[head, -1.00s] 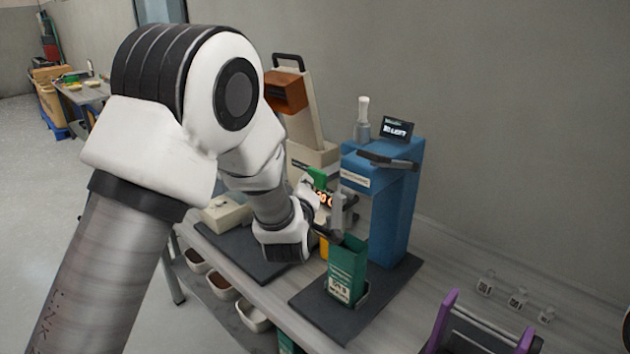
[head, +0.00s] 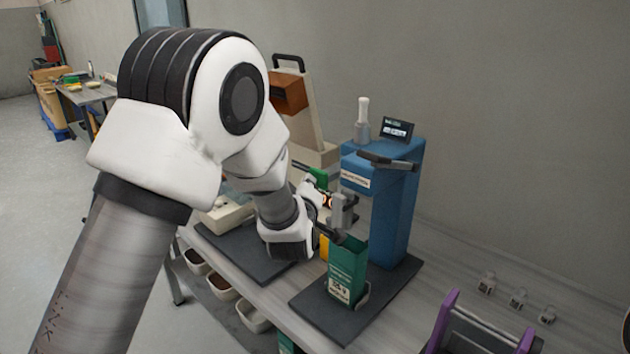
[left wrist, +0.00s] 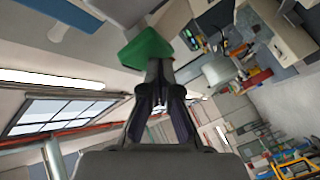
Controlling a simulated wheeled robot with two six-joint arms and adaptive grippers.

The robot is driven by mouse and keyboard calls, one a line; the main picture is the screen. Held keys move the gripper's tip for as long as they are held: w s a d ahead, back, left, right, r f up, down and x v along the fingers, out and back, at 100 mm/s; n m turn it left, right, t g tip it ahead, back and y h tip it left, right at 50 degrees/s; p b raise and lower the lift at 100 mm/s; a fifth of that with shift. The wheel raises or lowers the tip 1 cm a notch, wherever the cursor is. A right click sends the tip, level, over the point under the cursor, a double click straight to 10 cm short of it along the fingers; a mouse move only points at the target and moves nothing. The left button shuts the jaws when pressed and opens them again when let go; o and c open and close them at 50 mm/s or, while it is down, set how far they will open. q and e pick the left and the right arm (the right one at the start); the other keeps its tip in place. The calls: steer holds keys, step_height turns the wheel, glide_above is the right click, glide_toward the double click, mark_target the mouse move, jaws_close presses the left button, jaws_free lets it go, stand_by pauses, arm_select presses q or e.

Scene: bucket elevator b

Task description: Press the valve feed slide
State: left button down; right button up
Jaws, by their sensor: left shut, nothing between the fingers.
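My right gripper is not in view.
A cream machine with an orange box (head: 290,93) is behind my arm. A purple-sided frame (head: 480,330) is at front right. Small clear holders (head: 517,298) sit near the wall.

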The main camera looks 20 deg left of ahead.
arm_select(q)
steer(key=shift+w+d, duration=0.3)
steer(key=shift+w, duration=0.5)
stand_by(0.7)
steer(key=shift+s+a+b, duration=0.3)
steer(key=shift+s+b, duration=0.1)
steer(key=shift+s, duration=0.4)
steer(key=shift+s+a+b, duration=0.25)
steer(key=shift+s+b, duration=0.15)
steer(key=shift+s, duration=0.35)
steer(key=s, duration=0.1)
steer(key=s+a+b, duration=0.1)
steer(key=s, duration=0.2)
steer(key=shift+s+a+b, duration=0.3)
steer(key=shift+s+a, duration=0.05)
